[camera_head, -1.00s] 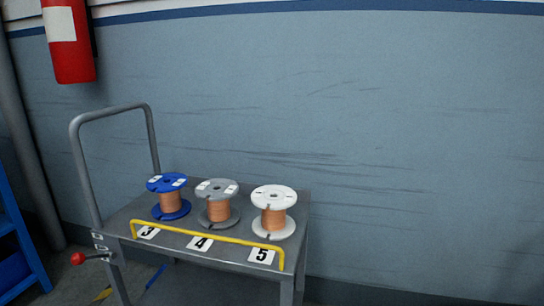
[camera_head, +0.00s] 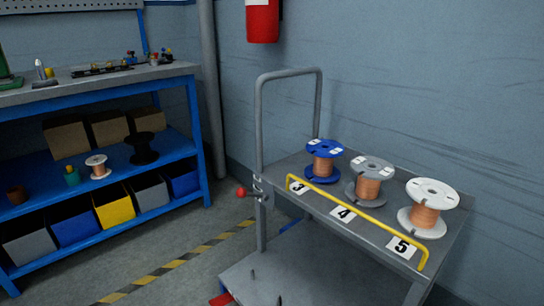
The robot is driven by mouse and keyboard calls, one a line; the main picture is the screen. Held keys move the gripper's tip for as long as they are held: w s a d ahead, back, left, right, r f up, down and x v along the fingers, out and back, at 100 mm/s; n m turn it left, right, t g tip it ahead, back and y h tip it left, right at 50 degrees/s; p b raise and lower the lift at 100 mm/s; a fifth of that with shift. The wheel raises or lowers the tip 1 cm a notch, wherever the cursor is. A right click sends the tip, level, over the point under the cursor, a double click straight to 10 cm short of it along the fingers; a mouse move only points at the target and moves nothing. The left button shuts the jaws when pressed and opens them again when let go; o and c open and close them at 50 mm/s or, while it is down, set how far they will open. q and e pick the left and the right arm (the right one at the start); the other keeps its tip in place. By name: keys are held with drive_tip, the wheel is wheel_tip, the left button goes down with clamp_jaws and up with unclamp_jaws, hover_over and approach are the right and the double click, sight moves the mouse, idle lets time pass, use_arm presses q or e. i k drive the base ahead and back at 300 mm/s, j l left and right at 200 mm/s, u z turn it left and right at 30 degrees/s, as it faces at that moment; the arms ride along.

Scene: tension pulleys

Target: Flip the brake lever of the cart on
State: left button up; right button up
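The grey cart (camera_head: 385,245) stands against the wall in the right half of the head view. Its brake lever (camera_head: 241,192), with a red ball knob, sticks out to the left from the cart's left side, near the foot of the grey push handle (camera_head: 260,140). The lever looks roughly level; I cannot tell its set position from this view. Neither of my grippers shows in the head view.
Three copper spools, blue (camera_head: 323,161), grey (camera_head: 370,182) and white (camera_head: 428,207), stand on the cart top behind a yellow rail (camera_head: 350,213). A blue workbench (camera_head: 198,145) with bins stands at the left. Striped floor lies between bench and cart.

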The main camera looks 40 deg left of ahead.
sight(241, 192)
drive_tip(key=u, duration=1.6)
